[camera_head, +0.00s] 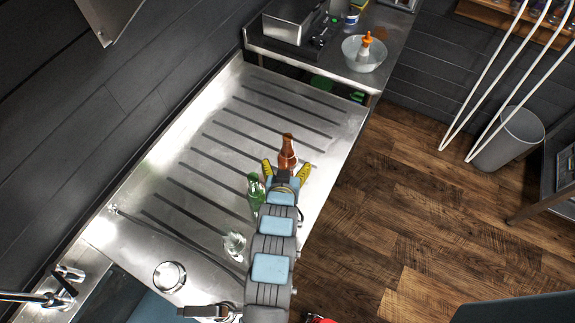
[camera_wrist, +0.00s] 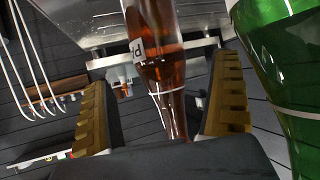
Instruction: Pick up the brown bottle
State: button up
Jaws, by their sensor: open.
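The brown bottle (camera_head: 287,152) stands on the grooved metal drainboard (camera_head: 222,150) in the head view. My gripper (camera_head: 286,170) reaches it from the near side, with its yellow fingers spread on either side of the bottle. In the wrist view the brown bottle (camera_wrist: 160,65) shows between the two open yellow fingers of my gripper (camera_wrist: 158,105), with a gap on each side. It has a small white label and appears tilted by the camera's angle. I cannot tell whether anything touches it.
A green bottle (camera_head: 255,188) stands close to the left of my gripper and fills the right of the wrist view (camera_wrist: 285,60). A clear glass item (camera_head: 234,245) stands nearer. A white bowl (camera_head: 364,54) with an orange-topped bottle sits on the far counter. The drainboard's left part is clear.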

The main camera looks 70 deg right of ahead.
aim_at(286, 168)
jog(key=f, duration=0.1)
jog(key=d+f, duration=0.1)
jog(key=f, duration=0.1)
jog(key=shift+w+d+f, duration=0.2)
jog(key=shift+w+f, duration=0.05)
jog(key=shift+p+x, duration=0.35)
jog(key=shift+x, duration=2.6)
jog(key=shift+f, duration=0.1)
jog(key=c, duration=1.7)
jog(key=shift+o, duration=0.2)
